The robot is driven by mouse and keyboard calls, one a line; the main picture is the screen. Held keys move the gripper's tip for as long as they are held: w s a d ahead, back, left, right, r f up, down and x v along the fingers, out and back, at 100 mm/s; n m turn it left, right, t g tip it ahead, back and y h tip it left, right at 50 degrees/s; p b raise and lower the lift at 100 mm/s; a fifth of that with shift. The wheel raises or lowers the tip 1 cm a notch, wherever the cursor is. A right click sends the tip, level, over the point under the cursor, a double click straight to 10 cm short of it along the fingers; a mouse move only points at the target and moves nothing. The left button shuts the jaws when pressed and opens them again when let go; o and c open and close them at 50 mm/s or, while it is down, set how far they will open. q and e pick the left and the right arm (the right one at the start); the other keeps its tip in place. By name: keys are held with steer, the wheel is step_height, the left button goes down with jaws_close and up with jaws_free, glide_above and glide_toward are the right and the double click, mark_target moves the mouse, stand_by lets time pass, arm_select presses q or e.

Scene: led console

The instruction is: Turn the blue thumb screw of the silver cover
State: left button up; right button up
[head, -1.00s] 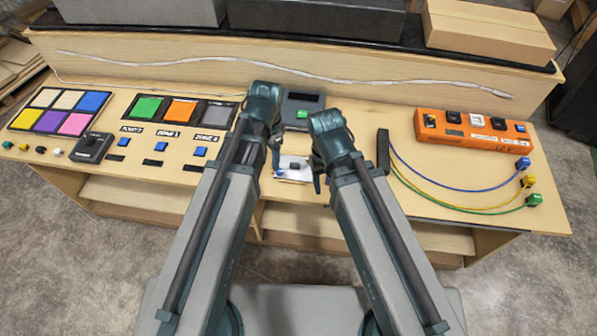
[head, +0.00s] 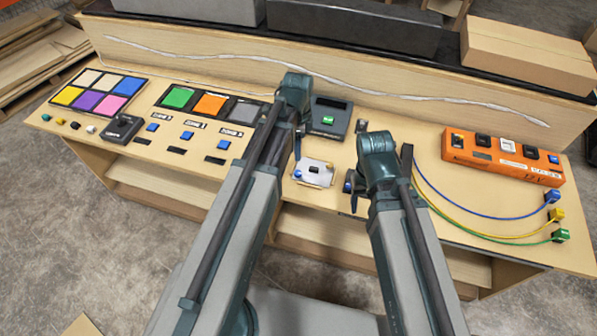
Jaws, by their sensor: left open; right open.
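The silver cover (head: 321,180) is a small plate on the desk near the front edge, between my two arms.
A dark console box (head: 330,116) with a green button stands behind the cover. Colour tiles (head: 98,92) and switch panels are at left. An orange box (head: 503,156) and blue, yellow and green cables lie at right. A raised ledge runs along the back.

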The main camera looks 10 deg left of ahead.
mark_target(298, 172)
arm_select(q)
step_height(298, 172, down, 12)
steer(key=b, duration=1.1)
steer(key=shift+r, duration=0.1)
jaws_close()
